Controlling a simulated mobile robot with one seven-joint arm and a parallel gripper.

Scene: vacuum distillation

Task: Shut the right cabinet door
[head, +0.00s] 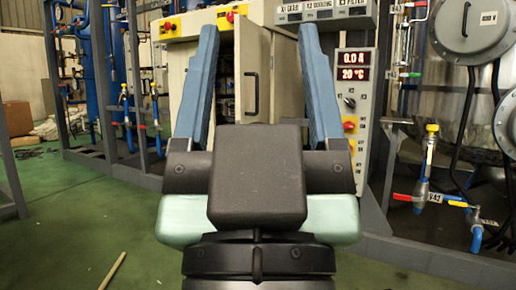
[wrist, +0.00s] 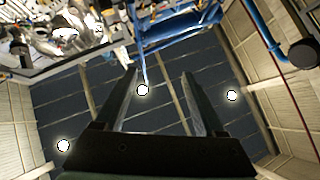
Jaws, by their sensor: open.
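A beige cabinet (head: 174,56) stands behind my gripper in the head view. Its right door (head: 252,62) has a dark vertical handle and stands partly open. A dark gap with equipment inside (head: 225,92) shows left of that door. My gripper (head: 258,28) is open and empty, its two blue fingers pointing up in the picture and wide apart. The fingers frame the door and hide parts of the cabinet; contact with the door is not visible. The wrist view shows the open gripper (wrist: 160,74) against the ceiling, with no door between the fingers.
A control panel (head: 354,110) with red readouts stands right of the cabinet. Further right are a steel vessel (head: 470,28) and valves with blue pipes (head: 424,185). A blue pipe frame (head: 90,70) stands left. Green floor (head: 70,225) is open at front left, with a thin stick (head: 112,272).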

